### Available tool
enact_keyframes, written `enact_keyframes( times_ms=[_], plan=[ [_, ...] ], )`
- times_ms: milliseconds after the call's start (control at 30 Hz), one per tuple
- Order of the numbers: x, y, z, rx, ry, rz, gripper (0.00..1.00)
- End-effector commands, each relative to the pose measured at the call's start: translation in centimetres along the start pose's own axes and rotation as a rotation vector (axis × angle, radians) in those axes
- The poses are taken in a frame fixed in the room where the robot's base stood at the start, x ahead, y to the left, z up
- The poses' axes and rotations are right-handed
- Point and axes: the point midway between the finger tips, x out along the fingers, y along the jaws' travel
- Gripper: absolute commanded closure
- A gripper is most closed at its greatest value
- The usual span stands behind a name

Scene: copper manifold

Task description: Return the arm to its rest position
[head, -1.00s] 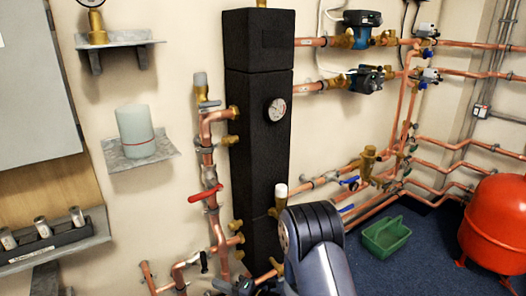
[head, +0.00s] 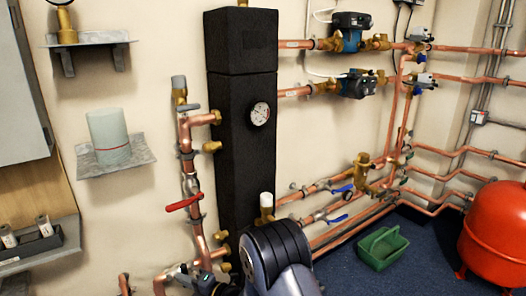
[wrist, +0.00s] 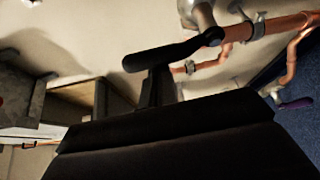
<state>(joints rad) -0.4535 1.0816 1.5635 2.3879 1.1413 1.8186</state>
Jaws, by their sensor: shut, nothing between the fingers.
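My arm (head: 272,262) shows at the bottom middle of the head view, in front of the foot of the black column. My gripper (wrist: 160,76) shows in the wrist view as dark shut fingers rising from a wide black body, with nothing between them. A black lever handle (wrist: 170,54) lies across the view just beyond the fingertips, joined to a metal valve (wrist: 203,16). Whether the fingers touch the handle cannot be told. In the head view the fingers are not clearly visible.
A black column (head: 240,150) with a round gauge stands behind my arm. Copper pipework with a red lever (head: 184,202) is left of it. Wall shelves (head: 140,165) are further left. A green tray (head: 362,255) and a red tank (head: 492,235) stand on the blue floor at right.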

Motion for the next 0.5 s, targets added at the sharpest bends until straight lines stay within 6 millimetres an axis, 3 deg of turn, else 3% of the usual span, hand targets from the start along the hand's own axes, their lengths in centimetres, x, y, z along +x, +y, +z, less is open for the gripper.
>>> enact_keyframes(
  times_ms=[33, 167, 367, 500],
  plan=[
    [0.5, -0.2, -0.8, -0.029, 0.005, -0.016, 1.00],
    [0.7, -0.1, -1.2, -0.116, 0.003, -0.066, 1.00],
    [1.6, -0.5, -4.9, -0.109, 0.007, -0.067, 1.00],
    [-1.1, -0.3, -4.7, -0.109, -0.002, -0.068, 1.00]
  ],
)
